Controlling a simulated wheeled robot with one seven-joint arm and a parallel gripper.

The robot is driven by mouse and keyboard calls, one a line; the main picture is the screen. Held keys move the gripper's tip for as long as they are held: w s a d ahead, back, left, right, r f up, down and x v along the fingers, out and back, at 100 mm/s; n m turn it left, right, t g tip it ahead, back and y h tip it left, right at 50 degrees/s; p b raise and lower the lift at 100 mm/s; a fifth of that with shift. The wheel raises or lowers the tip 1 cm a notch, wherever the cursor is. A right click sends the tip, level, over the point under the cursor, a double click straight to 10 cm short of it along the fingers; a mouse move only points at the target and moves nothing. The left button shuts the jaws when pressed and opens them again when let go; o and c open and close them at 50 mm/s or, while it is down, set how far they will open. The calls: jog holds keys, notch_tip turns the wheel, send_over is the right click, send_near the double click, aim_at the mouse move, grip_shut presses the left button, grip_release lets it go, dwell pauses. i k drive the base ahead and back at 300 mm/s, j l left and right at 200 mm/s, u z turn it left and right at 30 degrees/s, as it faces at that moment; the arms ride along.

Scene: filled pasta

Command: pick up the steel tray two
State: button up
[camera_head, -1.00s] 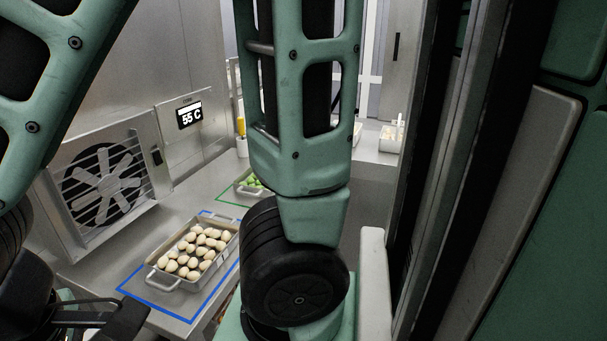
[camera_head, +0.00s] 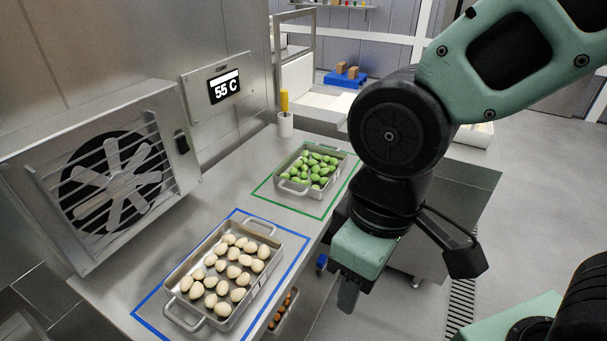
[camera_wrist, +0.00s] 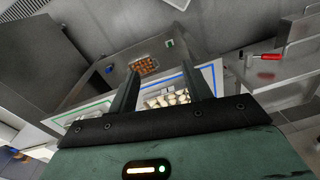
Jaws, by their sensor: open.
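Two steel trays stand on the steel counter. The nearer tray (camera_head: 256,286) holds several pale egg-shaped pasta pieces and sits inside a blue outline. The farther tray (camera_head: 297,188) holds green pieces inside a green outline. I cannot tell by label which is tray two. My gripper (camera_head: 347,297) is open, empty and pointing down, to the right of the counter edge and apart from both trays. In the wrist view, the pale pasta (camera_wrist: 168,99) shows between and beyond my open fingers (camera_wrist: 163,82). Another tray with orange-brown pieces (camera_wrist: 146,66) shows farther off.
A fan unit (camera_head: 112,178) and a panel reading 55 C (camera_head: 223,87) line the left wall. A white cup with a yellow-handled tool (camera_head: 285,122) stands behind the green pieces. A lower shelf holds brown pieces (camera_head: 283,313). Open floor lies to the right.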

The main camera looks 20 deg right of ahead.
aim_at(310, 172)
jog(key=i+l+u, duration=0.3)
jog(key=l, duration=0.3)
jog(key=i+l+u, duration=0.35)
jog(key=l, duration=0.35)
jog(key=i+l+u, duration=0.15)
jog(key=l, duration=0.2)
jog(key=l+u, duration=0.15)
jog(key=l, duration=0.25)
jog(key=i, duration=0.05)
